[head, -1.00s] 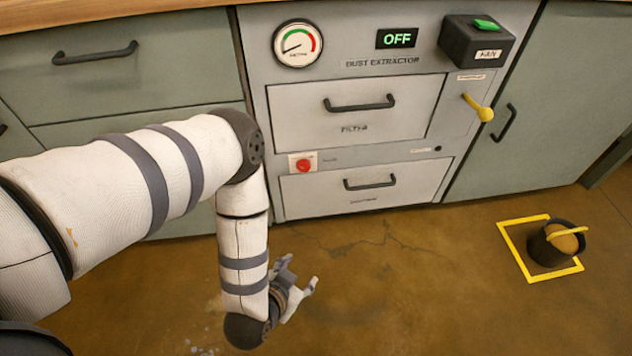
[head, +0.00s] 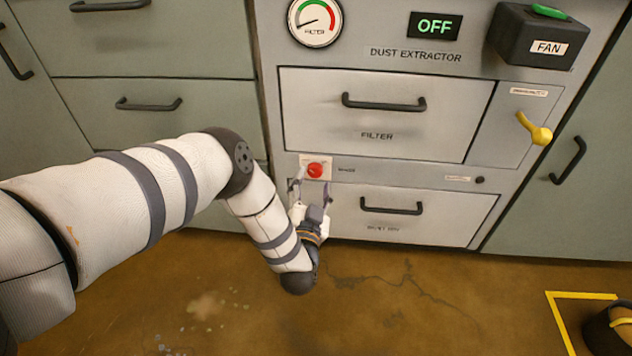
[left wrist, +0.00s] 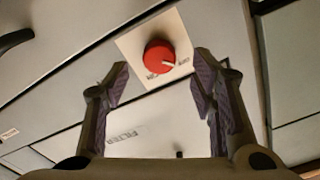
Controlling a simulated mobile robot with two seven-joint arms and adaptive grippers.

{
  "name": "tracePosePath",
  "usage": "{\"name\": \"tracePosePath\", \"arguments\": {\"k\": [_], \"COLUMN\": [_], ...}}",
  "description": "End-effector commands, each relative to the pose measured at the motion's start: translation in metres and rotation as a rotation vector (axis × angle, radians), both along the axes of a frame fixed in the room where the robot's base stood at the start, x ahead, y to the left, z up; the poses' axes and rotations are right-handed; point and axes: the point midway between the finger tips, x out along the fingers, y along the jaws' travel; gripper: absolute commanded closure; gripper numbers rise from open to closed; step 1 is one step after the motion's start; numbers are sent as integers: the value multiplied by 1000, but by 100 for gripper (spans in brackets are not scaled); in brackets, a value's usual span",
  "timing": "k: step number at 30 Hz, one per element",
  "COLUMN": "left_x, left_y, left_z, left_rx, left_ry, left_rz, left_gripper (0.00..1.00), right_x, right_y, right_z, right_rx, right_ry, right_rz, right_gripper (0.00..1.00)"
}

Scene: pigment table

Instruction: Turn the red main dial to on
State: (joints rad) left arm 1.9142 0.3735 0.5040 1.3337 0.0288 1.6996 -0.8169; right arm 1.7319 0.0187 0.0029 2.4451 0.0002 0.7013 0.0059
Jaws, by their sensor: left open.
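The red main dial (head: 315,170) sits on a pale square plate (head: 303,162) on the front of the dust extractor, between the filter drawer and the lower drawer. In the left wrist view the red dial (left wrist: 159,56) shows ahead of the fingers, with a pale pointer mark and small labels too blurred to read surely. My left gripper (head: 311,187) is open, just below and in front of the dial; in the left wrist view its fingers (left wrist: 160,80) stand apart and hold nothing. The display (head: 435,26) reads OFF. My right gripper is not in view.
The filter drawer handle (head: 384,102) and lower drawer handle (head: 391,206) stick out near the dial. A yellow lever (head: 534,129) and black fan box (head: 533,37) are at right. A dark bucket (head: 610,329) stands on the floor at lower right. The floor in front is otherwise clear.

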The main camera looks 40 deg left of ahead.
Motion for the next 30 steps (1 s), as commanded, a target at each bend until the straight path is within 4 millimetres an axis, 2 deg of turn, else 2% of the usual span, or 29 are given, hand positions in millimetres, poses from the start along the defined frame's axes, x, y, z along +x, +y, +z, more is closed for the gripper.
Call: {"name": "tracePosePath", "arguments": {"k": [3,6,14,17,21,30], "left_x": [16,24,27,27,26,26], "left_y": [11,15,16,16,16,16], "left_z": [-3,-2,0,0,0,0], "left_rx": [0,0,-1,-1,-1,22], "left_ry": [2,1,2,2,2,16], "left_rz": [2,0,-1,-1,-1,-2], "left_gripper": [49,49,49,67,97,97], "right_x": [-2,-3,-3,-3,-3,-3], "right_y": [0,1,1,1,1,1], "right_z": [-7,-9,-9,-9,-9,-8], "right_rx": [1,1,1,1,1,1], "right_ry": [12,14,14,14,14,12], "right_rz": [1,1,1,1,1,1], "right_gripper": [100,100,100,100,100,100]}}
